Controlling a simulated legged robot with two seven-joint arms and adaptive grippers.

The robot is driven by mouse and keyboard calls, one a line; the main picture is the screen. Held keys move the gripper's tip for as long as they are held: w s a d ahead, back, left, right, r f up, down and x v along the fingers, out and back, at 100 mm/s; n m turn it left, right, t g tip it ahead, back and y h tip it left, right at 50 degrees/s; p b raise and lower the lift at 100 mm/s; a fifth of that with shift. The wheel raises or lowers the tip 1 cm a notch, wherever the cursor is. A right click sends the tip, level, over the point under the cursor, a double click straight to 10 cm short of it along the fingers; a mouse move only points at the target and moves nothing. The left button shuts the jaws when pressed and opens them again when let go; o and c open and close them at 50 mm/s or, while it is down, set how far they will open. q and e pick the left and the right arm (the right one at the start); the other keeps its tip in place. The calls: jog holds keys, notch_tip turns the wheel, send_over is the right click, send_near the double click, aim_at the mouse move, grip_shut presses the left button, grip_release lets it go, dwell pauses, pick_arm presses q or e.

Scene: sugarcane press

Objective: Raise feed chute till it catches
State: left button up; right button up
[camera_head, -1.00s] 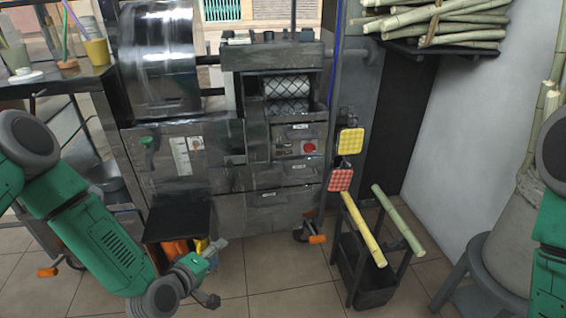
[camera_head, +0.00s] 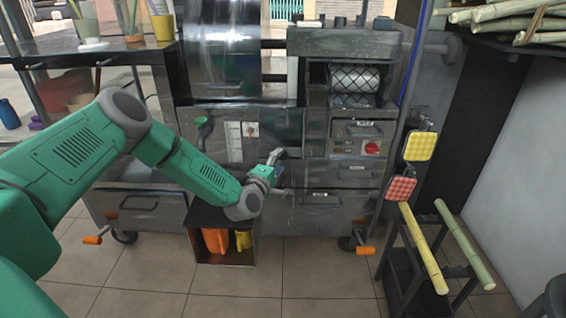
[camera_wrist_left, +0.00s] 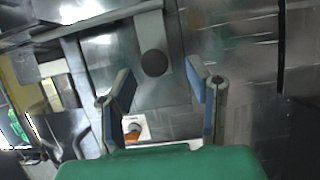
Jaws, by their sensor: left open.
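The steel press shows its ridged roller (camera_head: 355,86) in an opening at the upper right. A grey upright panel (camera_head: 317,130), perhaps the feed chute hanging down, is left of the drawer fronts; I cannot tell surely. My left gripper (camera_head: 277,167) is in front of the press, left of and below that panel. In the left wrist view the gripper (camera_wrist_left: 160,88) is open and empty, its fingers spread wide. A grey plate with a dark round knob (camera_wrist_left: 154,63) shows beyond and between the fingertips, apart from them. My right gripper is out of view.
An open box (camera_head: 222,262) with orange and yellow things stands below my forearm. A cane rack (camera_head: 412,270) stands at the right. Tiled floor in front is clear.

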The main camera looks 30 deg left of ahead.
pick_arm(q)
jog(key=shift+w+a, duration=0.1)
jog(key=shift+w, duration=1)
jog(key=shift+w+b, duration=0.25)
jog(key=shift+b, duration=0.05)
jog(key=shift+w+d+r, duration=0.1)
jog(key=shift+d+r, duration=0.1)
jog(key=shift+d, duration=0.2)
jog(key=shift+a+f, duration=0.15)
jog(key=shift+a, duration=0.2)
grip_shut()
jog(key=shift+s+d+r+p, duration=0.2)
jog(key=shift+s+d+p, duration=0.2)
jog(key=shift+p, duration=0.15)
jog(key=s+d+r+n+g+h+p, duration=0.1)
jog(key=s+d+r+g+p, duration=0.3)
jog(key=p, duration=0.5)
jog(key=s+d+r+n+g+h+p, duration=0.1)
jog(key=s+d+r+g+p, duration=0.2)
jog(key=s+p, duration=0.5)
notch_tip(320, 180, up, 16)
jog(key=s+d+n+g+h+p, duration=0.1)
jog(key=g+p, duration=0.4)
jog(key=p, duration=1.4)
jog(key=shift+s+d+r+n+g+h, duration=0.15)
jog(key=shift+s+d+n+g+h, duration=0.2)
jog(key=shift+s+h, duration=0.55)
